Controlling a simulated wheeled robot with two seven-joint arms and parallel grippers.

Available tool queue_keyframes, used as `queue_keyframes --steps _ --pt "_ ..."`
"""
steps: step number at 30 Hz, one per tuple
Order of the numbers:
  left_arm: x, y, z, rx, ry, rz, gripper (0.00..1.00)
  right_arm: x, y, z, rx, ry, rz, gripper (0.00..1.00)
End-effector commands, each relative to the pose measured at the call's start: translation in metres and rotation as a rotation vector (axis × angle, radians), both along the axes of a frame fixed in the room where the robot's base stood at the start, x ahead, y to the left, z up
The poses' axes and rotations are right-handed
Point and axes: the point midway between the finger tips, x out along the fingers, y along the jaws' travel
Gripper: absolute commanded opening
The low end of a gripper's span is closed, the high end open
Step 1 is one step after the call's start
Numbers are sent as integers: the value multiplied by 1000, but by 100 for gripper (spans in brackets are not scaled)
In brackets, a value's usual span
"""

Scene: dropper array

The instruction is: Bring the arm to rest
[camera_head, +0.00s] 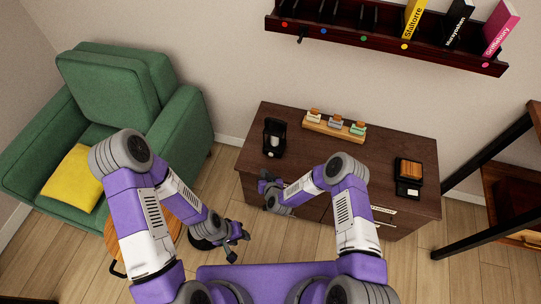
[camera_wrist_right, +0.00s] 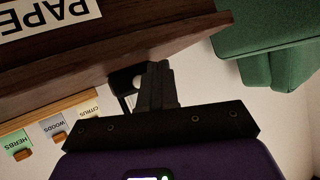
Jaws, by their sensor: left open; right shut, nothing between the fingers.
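My right gripper (camera_head: 268,186) is in front of the dark wood cabinet (camera_head: 290,120), near its left front edge. In the right wrist view its fingers (camera_wrist_right: 158,80) are shut with nothing between them. My left gripper (camera_head: 240,247) is lower in the head view, over the floor, left of the cabinet's front. It is open and empty. On the cabinet, a wooden rack (camera_head: 343,132) holds three small bottles in a row. In the right wrist view their labels read herbs (camera_wrist_right: 16,146), woods (camera_wrist_right: 53,127) and citrus (camera_wrist_right: 88,108).
A black open case (camera_head: 273,131) with a small white item stands at the cabinet's left. A black and brown box (camera_head: 409,172) sits at its right. A wall shelf (camera_head: 384,36) holds books above. A green armchair (camera_head: 112,88) with a yellow cushion (camera_head: 74,178) stands left.

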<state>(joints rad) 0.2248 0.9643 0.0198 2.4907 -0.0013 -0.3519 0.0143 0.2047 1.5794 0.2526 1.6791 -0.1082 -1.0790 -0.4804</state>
Motion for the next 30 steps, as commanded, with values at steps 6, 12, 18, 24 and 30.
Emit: queue_keyframes --steps 6,12,18,24,30 --pt "0 0 0 0 0 0 43 0 0 0 0 0 0 0" --pt "0 0 1 0 0 0 43 -2 -1 1 5 14 5 0" --pt "0 0 12 0 0 0 43 -42 -17 17 51 210 57 0" --pt "0 0 30 0 0 0 43 -147 -60 51 119 628 53 0" --pt "0 0 40 0 0 0 43 -242 -92 89 163 946 -25 0"
